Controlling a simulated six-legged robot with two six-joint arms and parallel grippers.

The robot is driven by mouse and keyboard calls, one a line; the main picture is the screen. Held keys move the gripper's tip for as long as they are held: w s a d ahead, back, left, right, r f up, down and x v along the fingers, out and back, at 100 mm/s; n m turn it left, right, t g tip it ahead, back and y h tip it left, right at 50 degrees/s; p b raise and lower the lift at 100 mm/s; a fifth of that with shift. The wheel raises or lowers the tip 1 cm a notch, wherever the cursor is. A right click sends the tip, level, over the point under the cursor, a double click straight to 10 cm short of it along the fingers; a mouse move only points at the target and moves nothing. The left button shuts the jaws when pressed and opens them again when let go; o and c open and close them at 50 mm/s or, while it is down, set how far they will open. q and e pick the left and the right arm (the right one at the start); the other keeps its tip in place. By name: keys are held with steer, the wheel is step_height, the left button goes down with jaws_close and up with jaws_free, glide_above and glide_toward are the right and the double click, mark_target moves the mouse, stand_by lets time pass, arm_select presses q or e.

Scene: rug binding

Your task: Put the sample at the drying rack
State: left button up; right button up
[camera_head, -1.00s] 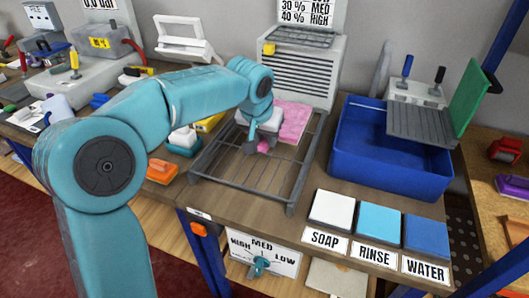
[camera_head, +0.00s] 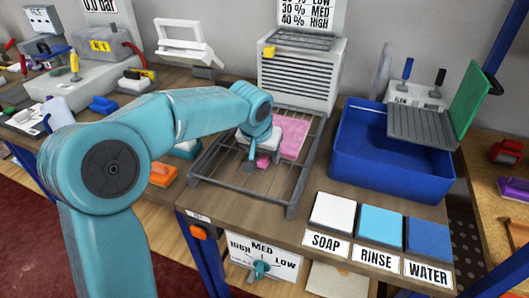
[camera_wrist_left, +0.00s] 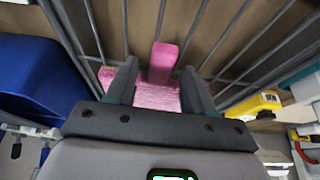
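The pink sample (camera_head: 292,138) lies on the grey wire drying rack (camera_head: 303,182), partly hidden behind my left gripper (camera_head: 254,162). Its small pink tab (camera_head: 263,161) shows beside the gripper. In the left wrist view, the tab (camera_wrist_left: 162,62) stands between the two dark fingers of my left gripper (camera_wrist_left: 160,85), with a gap on either side. The pink speckled body of the sample (camera_wrist_left: 145,97) shows behind the fingers, against the rack bars. The left gripper is open. My right gripper is not in view.
A vented white box (camera_head: 300,75) stands behind the rack. A blue tub (camera_head: 390,160) is to its right. White, light blue and blue pads, labelled SOAP, RINSE and WATER (camera_head: 380,228), lie at the front right. An orange block (camera_head: 163,173) is to the left.

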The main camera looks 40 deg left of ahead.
arm_select(q)
steer(key=shift+r, duration=0.4)
steer(key=p+v, duration=0.1)
steer(key=v, duration=1)
steer(key=shift+r, duration=0.15)
steer(key=shift+s+d, duration=0.1)
steer(key=shift+s, duration=0.05)
